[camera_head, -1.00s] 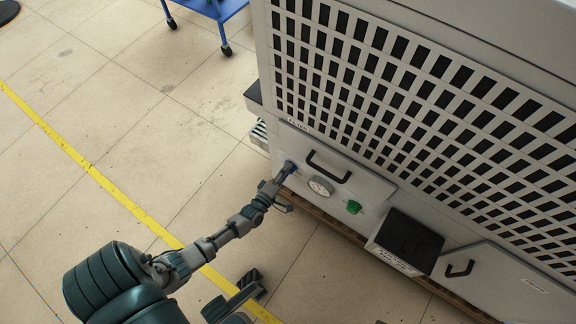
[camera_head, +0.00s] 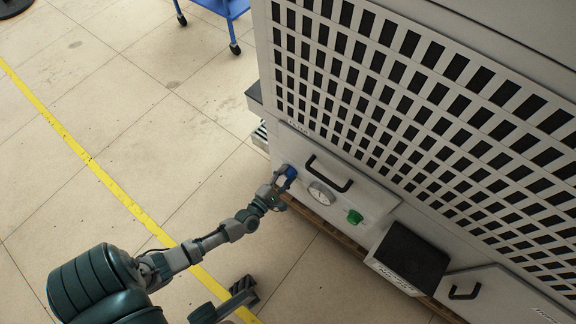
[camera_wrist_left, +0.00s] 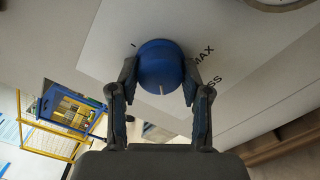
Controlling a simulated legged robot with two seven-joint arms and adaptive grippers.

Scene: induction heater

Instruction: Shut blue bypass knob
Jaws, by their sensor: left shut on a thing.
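The blue bypass knob (camera_wrist_left: 161,68) is on a pale panel with black lettering, "MAX" beside it. A light mark on the knob points toward the bottom of the left wrist view. My left gripper (camera_wrist_left: 158,88) has one finger on each side of the knob and is shut on it. In the head view the knob (camera_head: 290,172) shows at the end of my left gripper (camera_head: 283,179), partly covered by the fingers.
On the same cabinet front are a round gauge (camera_head: 321,193), a green knob (camera_head: 355,217), a black handle (camera_head: 328,174) and a dark box (camera_head: 411,257). A blue cart (camera_head: 217,8) stands far off.

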